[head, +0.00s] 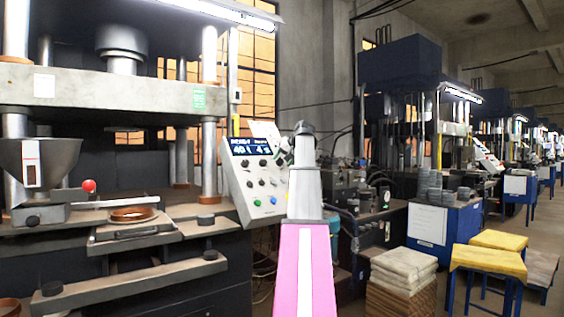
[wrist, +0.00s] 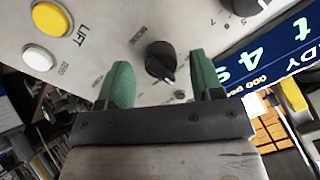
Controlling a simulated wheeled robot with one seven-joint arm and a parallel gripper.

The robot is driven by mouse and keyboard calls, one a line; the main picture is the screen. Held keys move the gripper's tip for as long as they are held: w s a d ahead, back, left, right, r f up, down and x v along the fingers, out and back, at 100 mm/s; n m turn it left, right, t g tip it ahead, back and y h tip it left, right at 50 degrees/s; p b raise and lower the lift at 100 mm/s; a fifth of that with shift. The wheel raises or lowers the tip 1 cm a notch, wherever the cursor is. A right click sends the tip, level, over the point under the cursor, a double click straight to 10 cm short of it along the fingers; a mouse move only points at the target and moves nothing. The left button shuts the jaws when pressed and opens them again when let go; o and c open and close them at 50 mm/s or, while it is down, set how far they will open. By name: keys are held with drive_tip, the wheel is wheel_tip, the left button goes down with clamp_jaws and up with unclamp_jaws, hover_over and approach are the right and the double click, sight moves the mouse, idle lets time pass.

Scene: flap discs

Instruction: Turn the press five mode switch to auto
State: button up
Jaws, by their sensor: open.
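The press control panel (head: 252,182) is a pale sloped box with a blue display, dark knobs and coloured buttons. In the wrist view, a black rotary knob (wrist: 160,60) stands on the panel face (wrist: 110,22); I take it as the mode switch. Its pointer is turned toward the picture's lower right, and its small labels are too blurred to read. My gripper (wrist: 160,78) is open, with one green finger on each side of this knob; contact cannot be told. In the head view my gripper is at the panel's right edge, mostly hidden by my arm.
In the wrist view, a yellow button (wrist: 47,19) and a white button (wrist: 37,57) sit left of the knob, and the display (wrist: 270,60) lies right. A press bed (head: 130,232) stands left of the panel.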

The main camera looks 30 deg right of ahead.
drive_tip(key=v, duration=1)
